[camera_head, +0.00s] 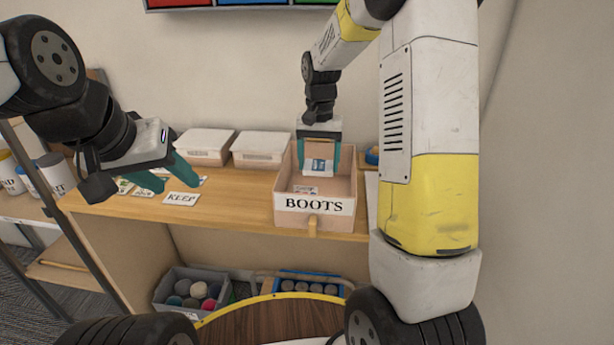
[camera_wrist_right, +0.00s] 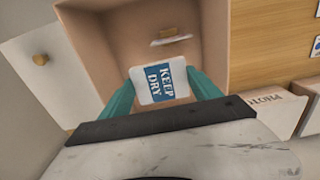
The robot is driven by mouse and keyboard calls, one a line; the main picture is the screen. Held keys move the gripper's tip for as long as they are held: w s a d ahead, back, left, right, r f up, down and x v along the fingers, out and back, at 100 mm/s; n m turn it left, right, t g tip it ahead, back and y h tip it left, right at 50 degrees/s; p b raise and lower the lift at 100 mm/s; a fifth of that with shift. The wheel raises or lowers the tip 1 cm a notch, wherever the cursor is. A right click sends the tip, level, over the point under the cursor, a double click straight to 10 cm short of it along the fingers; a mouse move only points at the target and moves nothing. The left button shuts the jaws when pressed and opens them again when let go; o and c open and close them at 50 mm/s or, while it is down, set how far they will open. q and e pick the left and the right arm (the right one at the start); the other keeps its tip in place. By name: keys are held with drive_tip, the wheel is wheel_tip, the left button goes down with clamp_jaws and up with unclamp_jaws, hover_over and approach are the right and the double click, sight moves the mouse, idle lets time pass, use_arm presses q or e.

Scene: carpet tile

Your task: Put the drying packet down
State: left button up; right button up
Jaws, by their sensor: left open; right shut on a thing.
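The drying packet (camera_head: 319,167) is white with a blue panel. In the right wrist view the packet (camera_wrist_right: 160,82) reads "KEEP DRY". My right gripper (camera_head: 320,160) is shut on it, with a teal finger at each side, inside the open top of the wooden box labelled BOOTS (camera_head: 315,205). In the right wrist view the gripper (camera_wrist_right: 162,95) holds the packet above the box floor, where another small item (camera_wrist_right: 170,41) lies. My left gripper (camera_head: 168,180) is open and empty above the left part of the table, near the KEEP card (camera_head: 182,199).
Two white lidded boxes (camera_head: 205,145) (camera_head: 262,148) stand behind on the wooden tabletop (camera_head: 235,205). Several cards lie at the left. Jars (camera_head: 50,172) stand on a shelf further left. A grey bin of balls (camera_head: 192,290) and a blue crate (camera_head: 308,287) sit below.

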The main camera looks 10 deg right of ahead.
wheel_tip(320, 180, down, 9)
drive_tip(key=shift+f, duration=0.1)
idle(0.3)
drive_tip(key=shift+f, duration=0.1)
drive_tip(key=o, duration=1.4)
drive_tip(key=shift+c, duration=0.2)
wheel_tip(320, 180, up, 12)
drive_tip(key=shift+s+r, duration=0.1)
drive_tip(key=shift+r, duration=0.05)
drive_tip(key=s+r+n+t+y, duration=0.1)
drive_tip(key=s+r+n+t, duration=0.15)
drive_tip(key=s+r, duration=0.7)
drive_tip(key=s+r+n+t+y, duration=0.1)
drive_tip(key=s+t, duration=0.2)
drive_tip(key=s, duration=1.1)
drive_tip(key=shift+s+a+r+t, duration=0.2)
drive_tip(key=shift+s+r+t, duration=0.15)
drive_tip(key=shift+s+r, duration=0.05)
